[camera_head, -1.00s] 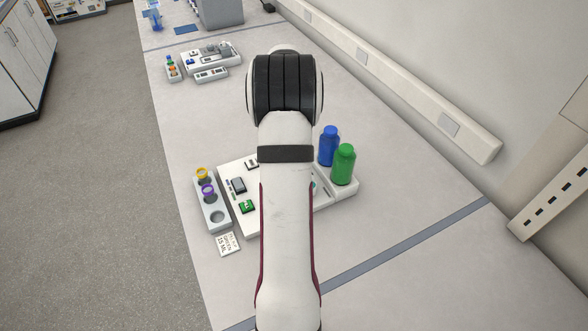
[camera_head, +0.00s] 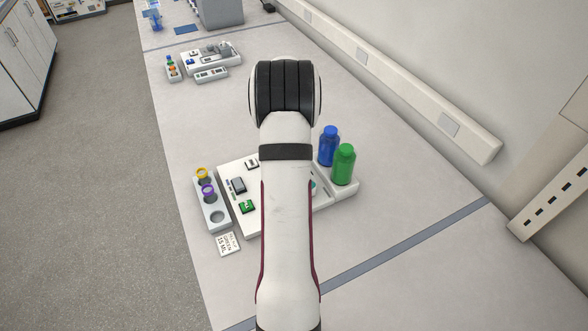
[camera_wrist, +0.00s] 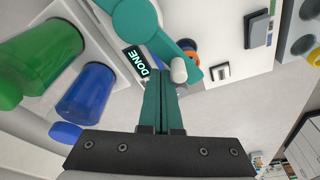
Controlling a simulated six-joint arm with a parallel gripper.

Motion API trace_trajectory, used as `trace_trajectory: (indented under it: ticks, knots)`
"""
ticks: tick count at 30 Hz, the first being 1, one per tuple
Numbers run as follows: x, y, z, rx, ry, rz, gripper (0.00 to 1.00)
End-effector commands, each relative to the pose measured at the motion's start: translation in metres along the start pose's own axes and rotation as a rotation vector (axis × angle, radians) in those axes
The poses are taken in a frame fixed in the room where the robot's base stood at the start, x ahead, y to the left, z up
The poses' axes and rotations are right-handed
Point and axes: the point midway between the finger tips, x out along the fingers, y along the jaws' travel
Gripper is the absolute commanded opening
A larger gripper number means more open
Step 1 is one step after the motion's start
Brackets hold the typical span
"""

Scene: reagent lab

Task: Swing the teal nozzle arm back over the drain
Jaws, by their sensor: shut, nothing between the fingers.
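The teal nozzle arm (camera_wrist: 165,48) shows in the wrist view, running from a large round teal hub (camera_wrist: 133,20) down to the right. A pale grey cylindrical peg (camera_wrist: 179,70) stands near its end. My gripper (camera_wrist: 163,78) is shut and empty, with its dark green fingertips beside the peg; I cannot tell if they touch. The white dispenser station (camera_head: 243,221) is partly hidden by my arm in the head view, and a small teal bit (camera_head: 313,185) shows at my arm's right edge. I cannot make out the drain for certain.
A blue bottle (camera_head: 328,147) and a green bottle (camera_head: 343,166) stand at the station's right. A black "DONE" sign (camera_wrist: 139,61) is close to the fingers.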

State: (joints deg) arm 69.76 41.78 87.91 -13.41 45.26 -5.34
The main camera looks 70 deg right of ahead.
Motion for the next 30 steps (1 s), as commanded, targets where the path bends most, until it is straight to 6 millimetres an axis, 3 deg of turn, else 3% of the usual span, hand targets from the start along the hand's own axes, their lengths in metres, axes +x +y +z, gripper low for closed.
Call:
trace_trajectory:
  ticks: [14,30]
  knots:
    - [0.001,-0.001,0.001,-0.001,0.0,0.0,0.0]
    - [-0.004,-0.019,0.02,-0.001,0.0,0.0,0.0]
